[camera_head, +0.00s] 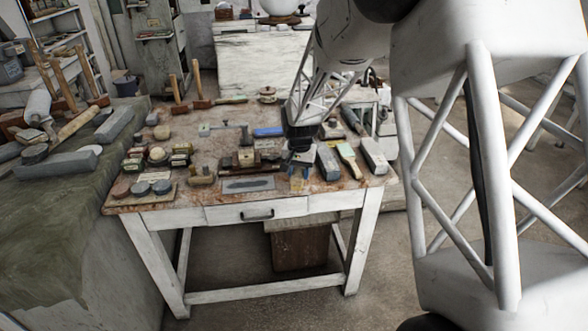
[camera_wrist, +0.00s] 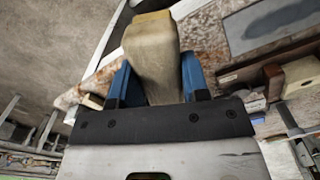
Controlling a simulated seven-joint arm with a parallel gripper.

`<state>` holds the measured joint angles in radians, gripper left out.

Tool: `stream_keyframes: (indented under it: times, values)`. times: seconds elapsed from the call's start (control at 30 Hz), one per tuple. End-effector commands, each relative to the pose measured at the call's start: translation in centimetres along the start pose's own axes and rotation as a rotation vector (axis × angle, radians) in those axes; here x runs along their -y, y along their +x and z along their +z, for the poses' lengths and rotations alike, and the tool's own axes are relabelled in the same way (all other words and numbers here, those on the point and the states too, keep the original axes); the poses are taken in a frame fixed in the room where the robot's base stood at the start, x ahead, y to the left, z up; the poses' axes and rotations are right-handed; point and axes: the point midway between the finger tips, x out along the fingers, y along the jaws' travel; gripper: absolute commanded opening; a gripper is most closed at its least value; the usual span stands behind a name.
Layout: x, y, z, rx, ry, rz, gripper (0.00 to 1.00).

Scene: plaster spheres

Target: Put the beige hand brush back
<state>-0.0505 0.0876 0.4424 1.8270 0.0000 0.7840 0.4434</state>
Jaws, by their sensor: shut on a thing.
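My gripper (camera_head: 300,170) is over the front right part of the worktable, with its blue fingers pointing down. In the wrist view, my gripper (camera_wrist: 154,82) is shut on the beige hand brush (camera_wrist: 152,62), with one blue finger on each side of it. The brush has a pale beige body and a yellowish far end. In the head view only a small tan part of the brush (camera_head: 297,183) shows below the fingers, near the table's front edge. I cannot tell whether it touches the table.
The worktable (camera_head: 215,213) is crowded with small tools and blocks. A grey slab (camera_head: 248,184) lies left of my gripper. A grey block (camera_head: 328,162), a green-and-cream brush (camera_head: 347,158) and another grey block (camera_head: 373,155) lie close on the right.

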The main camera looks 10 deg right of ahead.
Motion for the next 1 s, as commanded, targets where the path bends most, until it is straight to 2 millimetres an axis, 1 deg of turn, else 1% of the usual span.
stream_keyframes:
  times: [0.03,0.3,0.5,0.7,1.0]
  values:
    - [0.3,0.1,-0.7,0.001,0.000,0.000,0.23]
    - [1.9,0.5,-4.0,0.000,0.000,0.000,0.23]
    - [2.8,0.7,-6.0,0.000,0.000,0.000,0.23]
    - [3.2,0.7,-6.7,0.000,0.000,0.000,0.23]
    - [3.2,0.7,-6.8,0.000,0.000,0.000,0.23]
